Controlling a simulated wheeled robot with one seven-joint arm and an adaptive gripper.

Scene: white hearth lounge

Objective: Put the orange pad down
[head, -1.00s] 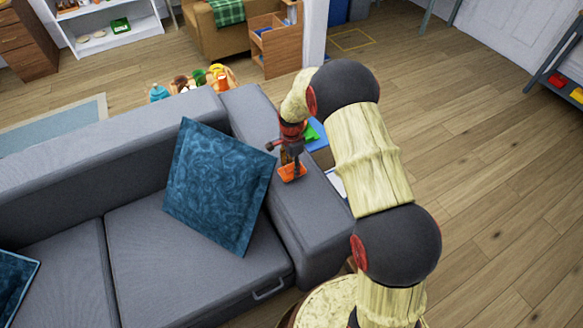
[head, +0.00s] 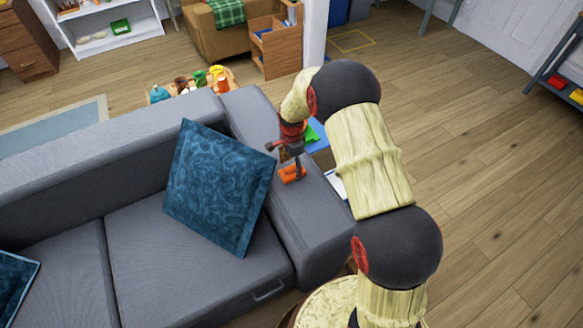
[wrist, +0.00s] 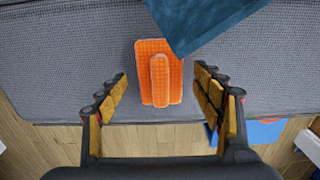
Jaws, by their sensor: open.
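The orange pad (wrist: 148,87) lies flat on the grey sofa armrest (wrist: 60,70), with a raised orange handle along its middle. In the head view the pad (head: 292,174) shows on top of the armrest, partly hidden by my gripper (head: 293,160). In the wrist view my gripper (wrist: 162,92) is open, with one finger to each side of the pad and a gap on both sides. The fingers do not touch the pad.
A blue cushion (head: 218,188) leans on the sofa just left of the armrest; its corner (wrist: 205,20) comes near the pad. Blue and green items (head: 316,135) lie beyond the armrest. Wooden floor (head: 480,190) is open to the right.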

